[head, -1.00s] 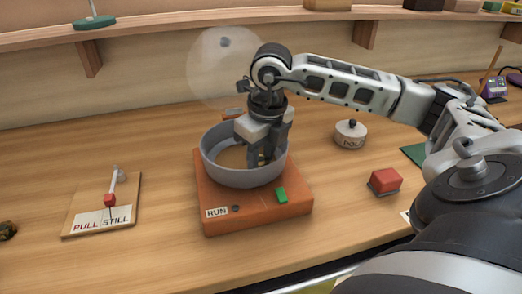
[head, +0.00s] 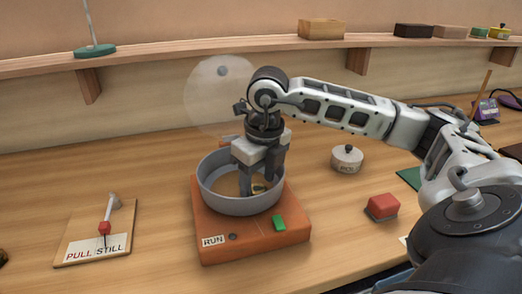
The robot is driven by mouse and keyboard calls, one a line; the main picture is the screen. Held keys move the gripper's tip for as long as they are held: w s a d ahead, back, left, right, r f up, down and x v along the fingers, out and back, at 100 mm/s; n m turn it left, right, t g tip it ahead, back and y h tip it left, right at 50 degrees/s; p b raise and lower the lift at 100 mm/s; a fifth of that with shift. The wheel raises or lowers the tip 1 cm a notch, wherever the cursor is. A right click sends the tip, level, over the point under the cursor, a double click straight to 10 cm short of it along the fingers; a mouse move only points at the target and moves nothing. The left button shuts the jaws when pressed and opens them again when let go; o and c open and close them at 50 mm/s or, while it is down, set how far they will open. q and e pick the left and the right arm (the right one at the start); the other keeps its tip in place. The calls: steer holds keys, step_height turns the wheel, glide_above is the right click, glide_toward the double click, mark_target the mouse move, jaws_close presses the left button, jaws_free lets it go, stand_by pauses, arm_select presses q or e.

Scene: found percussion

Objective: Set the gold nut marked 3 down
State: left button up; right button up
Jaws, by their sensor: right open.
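My right gripper (head: 259,184) is open and points down into a grey round pan (head: 215,204). The pan sits on an orange box (head: 250,240) labelled RUN, with a green button (head: 279,223) on its front right. A small gold and dark piece (head: 258,189) lies in the pan by the fingertips. It may be the gold nut, but it is too small to read a 3 on it. The fingers hide part of the pan's floor. My left gripper is not in view.
A board (head: 95,240) with a red-tipped lever, marked PULL STILL, lies at left. A lidded pot (head: 347,159) and a red block (head: 382,207) stand at right. A clear disc (head: 215,95) rises behind the pan. A shelf (head: 200,56) runs along the back wall.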

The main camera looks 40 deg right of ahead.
step_height(320, 180, up, 11)
steer(key=s, duration=0.1)
steer(key=shift+s+f, duration=0.15)
steer(key=shift+f, duration=0.05)
stand_by(0.5)
